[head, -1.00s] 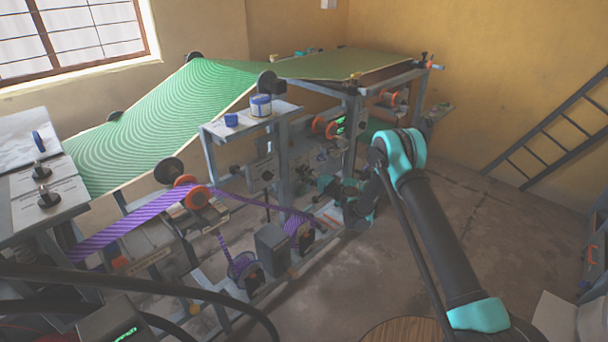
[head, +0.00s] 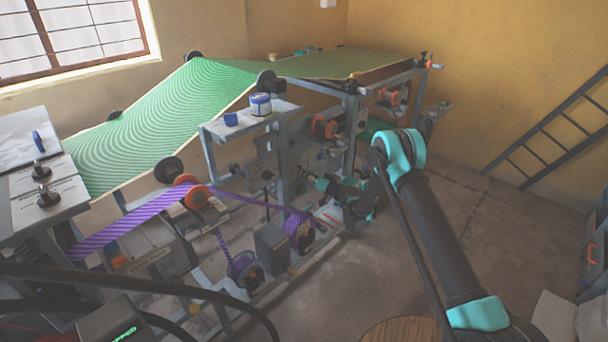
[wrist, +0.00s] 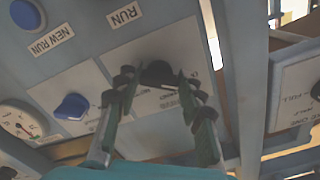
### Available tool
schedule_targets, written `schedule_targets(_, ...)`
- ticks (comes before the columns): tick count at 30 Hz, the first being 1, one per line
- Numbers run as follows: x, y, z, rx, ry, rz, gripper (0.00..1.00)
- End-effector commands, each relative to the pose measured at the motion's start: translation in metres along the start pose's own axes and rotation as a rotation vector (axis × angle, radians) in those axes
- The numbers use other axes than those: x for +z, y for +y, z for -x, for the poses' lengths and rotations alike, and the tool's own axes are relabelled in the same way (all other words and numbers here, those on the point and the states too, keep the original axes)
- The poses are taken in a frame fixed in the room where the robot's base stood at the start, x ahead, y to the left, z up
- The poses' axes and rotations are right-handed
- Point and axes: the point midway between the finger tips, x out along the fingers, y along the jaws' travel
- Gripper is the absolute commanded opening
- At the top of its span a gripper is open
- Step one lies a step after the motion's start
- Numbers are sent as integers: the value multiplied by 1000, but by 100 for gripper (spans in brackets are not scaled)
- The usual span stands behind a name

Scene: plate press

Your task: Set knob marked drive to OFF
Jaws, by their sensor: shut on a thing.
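In the wrist view, a black knob (wrist: 158,73) sits on a pale label plate (wrist: 150,45) on a grey-blue panel. My gripper (wrist: 156,84) has its two fingers on either side of this knob and is shut on it. Small print on the plate is partly hidden by the fingers and too blurred to read, so I cannot confirm the drive marking or the knob's setting. In the head view, my gripper (head: 323,184) is at the press's lower frame, small and dark, and the knob cannot be made out.
Beside the held knob are a blue knob (wrist: 72,107), a round gauge (wrist: 19,119), a blue button (wrist: 27,14) and labels reading RUN and NEW RUN. A frame post (wrist: 246,80) stands close on the right. A purple web (head: 140,219) runs through the press.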

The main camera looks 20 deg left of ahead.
Motion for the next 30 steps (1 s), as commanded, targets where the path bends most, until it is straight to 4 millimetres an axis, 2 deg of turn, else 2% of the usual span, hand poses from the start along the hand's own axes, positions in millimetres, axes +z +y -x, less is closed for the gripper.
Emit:
schedule_targets(8, 1, 0, 1, -1, -2, 80, 10)
schedule_targets(22, 1, 1, 1, 0, -1, 93, 10)
schedule_targets(23, 1, 1, 1, 0, -1, 93, 40)
schedule_targets(27, 1, 1, 0, 0, -1, 92, 57)
schedule_targets(30, 0, 0, 0, 0, -1, 91, 60)
